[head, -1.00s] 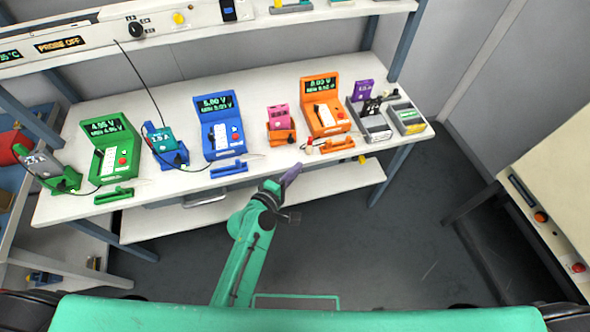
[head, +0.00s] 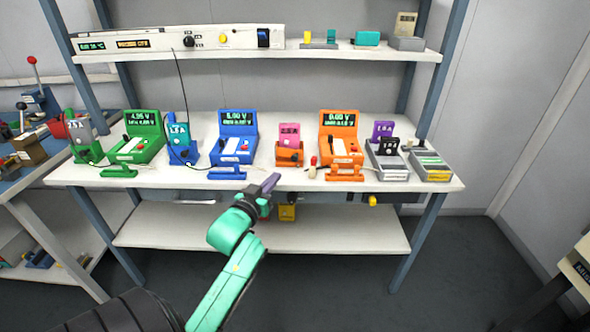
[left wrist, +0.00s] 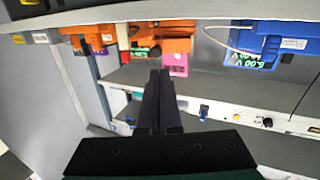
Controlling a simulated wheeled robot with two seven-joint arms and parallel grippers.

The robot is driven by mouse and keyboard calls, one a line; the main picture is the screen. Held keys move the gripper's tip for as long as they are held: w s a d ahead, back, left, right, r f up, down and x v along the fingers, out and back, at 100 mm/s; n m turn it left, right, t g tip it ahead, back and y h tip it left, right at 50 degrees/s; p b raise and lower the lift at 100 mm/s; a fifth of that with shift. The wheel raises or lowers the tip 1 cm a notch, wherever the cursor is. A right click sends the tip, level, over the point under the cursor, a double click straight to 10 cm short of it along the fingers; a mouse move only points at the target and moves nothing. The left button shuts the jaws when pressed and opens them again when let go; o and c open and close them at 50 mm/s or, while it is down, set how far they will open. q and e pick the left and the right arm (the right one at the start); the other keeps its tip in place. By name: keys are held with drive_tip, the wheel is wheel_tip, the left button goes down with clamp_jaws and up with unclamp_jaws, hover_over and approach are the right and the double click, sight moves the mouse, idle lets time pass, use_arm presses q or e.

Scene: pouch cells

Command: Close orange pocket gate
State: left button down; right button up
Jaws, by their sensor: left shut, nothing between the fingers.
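The orange pocket (head: 288,158) stands near the front of the bench with a pink cell (head: 289,139) upright in it. The gate's own position is too small to tell. The pocket also shows in the left wrist view (left wrist: 177,45), with the pink cell (left wrist: 177,66) below it in that picture. My left gripper (head: 271,183) is in front of the bench edge, below and a little left of the pocket, apart from it. Its fingers (left wrist: 160,88) are shut and empty. My right gripper is not in view.
An orange meter unit (head: 340,137) stands right of the pocket, with an orange bar-shaped part (head: 345,177) before it. A blue unit (head: 236,137) and blue bar (head: 227,174) are to the left. A shelf (head: 300,234) runs below the bench.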

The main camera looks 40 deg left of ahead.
sight(297, 158)
use_arm(q)
drive_tip(key=x, duration=0.8)
drive_tip(key=shift+w+d, duration=0.25)
drive_tip(key=shift+w, duration=0.45)
drive_tip(key=shift+w+d+r+p, duration=0.1)
drive_tip(key=shift+w+d+p, duration=0.15)
drive_tip(key=shift+w+p, duration=0.6)
drive_tip(key=shift+w+d, duration=0.1)
drive_tip(key=shift+w, duration=0.35)
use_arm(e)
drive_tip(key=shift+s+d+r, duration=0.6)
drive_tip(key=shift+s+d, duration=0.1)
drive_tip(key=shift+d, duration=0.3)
